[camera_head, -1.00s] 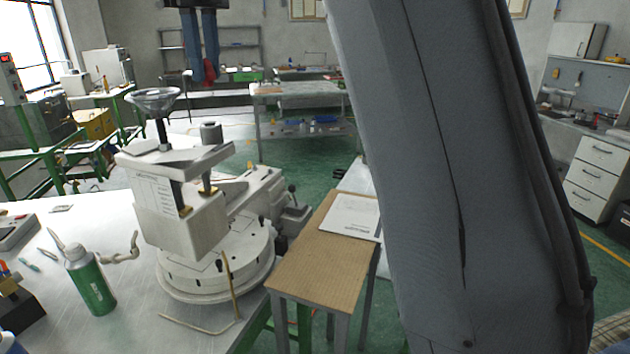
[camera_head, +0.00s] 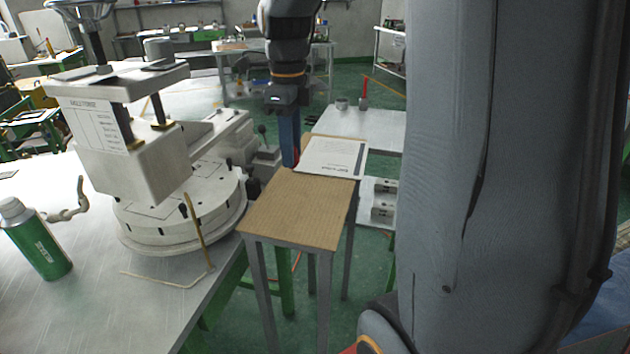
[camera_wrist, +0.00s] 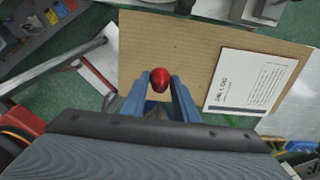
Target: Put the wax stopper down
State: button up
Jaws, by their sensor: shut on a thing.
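The red, rounded wax stopper (camera_wrist: 160,79) is between the blue fingertips of my gripper (camera_wrist: 160,84) in the wrist view. My gripper is shut on it. In the head view my gripper (camera_head: 290,158) points down at the far left edge of the small brown-topped table (camera_head: 290,212), beside a white booklet. A narrow strip of red shows along its blue fingers there. The table's brown top (camera_wrist: 150,30) lies below the stopper in the wrist view. I cannot tell whether the stopper touches it.
The white booklet (camera_head: 332,157) lies on the far part of the small table; its near part is bare. The white press machine (camera_head: 130,150) stands to the left on a metal bench, with a green bottle (camera_head: 37,240). A pale table (camera_head: 370,128) stands behind.

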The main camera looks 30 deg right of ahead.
jog(key=f, duration=0.5)
jog(key=s+f+p, duration=0.1)
jog(key=f, duration=0.1)
jog(key=shift+s+d+f, duration=0.1)
jog(key=shift+d+f, duration=0.1)
jog(key=shift+d, duration=0.05)
jog(key=shift+f+p, duration=0.4)
jog(key=shift+f, duration=1.7)
jog(key=shift+f, duration=0.1)
jog(key=o, duration=1)
notch_tip(320, 180, up, 12)
jog(key=shift+r+b, duration=0.15)
jog(key=shift+b, duration=1.1)
